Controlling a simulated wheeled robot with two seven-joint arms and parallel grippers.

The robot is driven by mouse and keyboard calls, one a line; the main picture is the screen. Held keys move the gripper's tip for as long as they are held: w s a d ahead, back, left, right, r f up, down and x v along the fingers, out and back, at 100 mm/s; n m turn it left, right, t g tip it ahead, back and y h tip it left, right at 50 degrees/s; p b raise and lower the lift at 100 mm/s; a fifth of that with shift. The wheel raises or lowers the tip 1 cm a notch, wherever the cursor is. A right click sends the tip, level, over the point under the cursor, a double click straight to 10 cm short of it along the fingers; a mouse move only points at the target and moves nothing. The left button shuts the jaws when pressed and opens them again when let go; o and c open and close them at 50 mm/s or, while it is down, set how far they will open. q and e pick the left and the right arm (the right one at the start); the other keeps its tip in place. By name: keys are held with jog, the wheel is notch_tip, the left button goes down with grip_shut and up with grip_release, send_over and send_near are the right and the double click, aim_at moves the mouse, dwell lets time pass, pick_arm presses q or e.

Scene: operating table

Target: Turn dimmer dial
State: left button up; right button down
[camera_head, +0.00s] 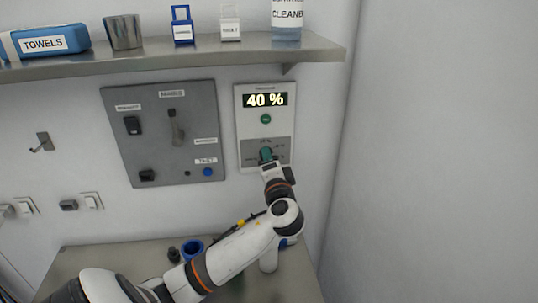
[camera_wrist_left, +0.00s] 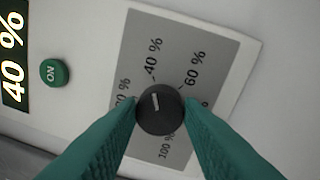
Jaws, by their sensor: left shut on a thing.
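The dimmer panel (camera_head: 243,132) is a pale box on the wall with a display (camera_head: 265,100) reading 40 % and a green ON button (camera_head: 266,119). In the left wrist view the black dimmer dial (camera_wrist_left: 160,110) sits on a grey scale plate (camera_wrist_left: 193,47) with percent marks. Its white pointer line faces toward the 40 % mark. My left gripper (camera_head: 266,154) is at the dial, its two green fingers shut on the dial's sides (camera_wrist_left: 160,112). In the head view the gripper hides the dial. My right gripper is in neither view.
A grey switch panel (camera_head: 150,110) is mounted left of the dimmer panel. A metal shelf (camera_head: 180,60) with towels, a cup and a cleaner bottle runs above. Below is a metal table (camera_head: 90,262) with a blue ring-shaped item (camera_head: 192,247). The wall at right is bare.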

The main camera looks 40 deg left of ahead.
pick_arm(q)
jog(key=m+p, duration=0.6)
jog(key=m, duration=1.2)
jog(key=m+h+p, duration=0.1)
jog(key=m+p, duration=0.6)
jog(key=m, duration=1)
jog(key=shift+s+a+r+m, duration=0.1)
jog(key=shift+s+a+m, duration=0.1)
jog(key=shift+m, duration=0.5)
jog(key=o, duration=1)
jog(key=shift+d, duration=0.1)
